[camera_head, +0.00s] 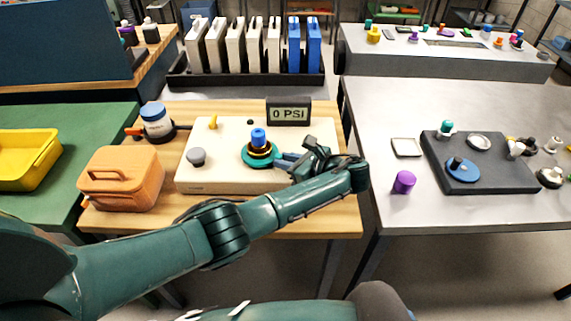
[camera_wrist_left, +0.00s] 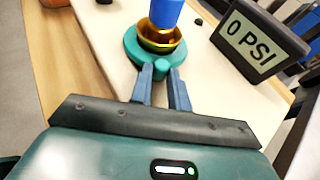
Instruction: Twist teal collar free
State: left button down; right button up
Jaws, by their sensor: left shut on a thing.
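The teal collar (camera_head: 259,160) sits around the base of a brass and blue fitting on a cream panel. It also shows in the left wrist view (camera_wrist_left: 133,48), with the brass ring (camera_wrist_left: 160,40) and the blue top (camera_wrist_left: 167,12) above it. My left gripper (camera_head: 280,160) reaches in from the right side of the collar. In the left wrist view its blue fingers (camera_wrist_left: 161,72) are shut on a small tab at the collar's near edge. My right gripper does not show in either view.
The cream panel (camera_head: 225,181) carries a grey knob (camera_head: 196,157), a yellow lever (camera_head: 213,122) and a display (camera_head: 289,112) reading 0 PSI. An orange case (camera_head: 120,180) and a blue-lidded jar (camera_head: 156,122) stand left. A purple cylinder (camera_head: 404,182) stands on the grey table at right.

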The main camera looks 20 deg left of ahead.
pick_arm(q)
jog(key=c, duration=1.3)
grip_release()
jog(key=v, duration=1.3)
jog(key=shift+c, duration=0.4)
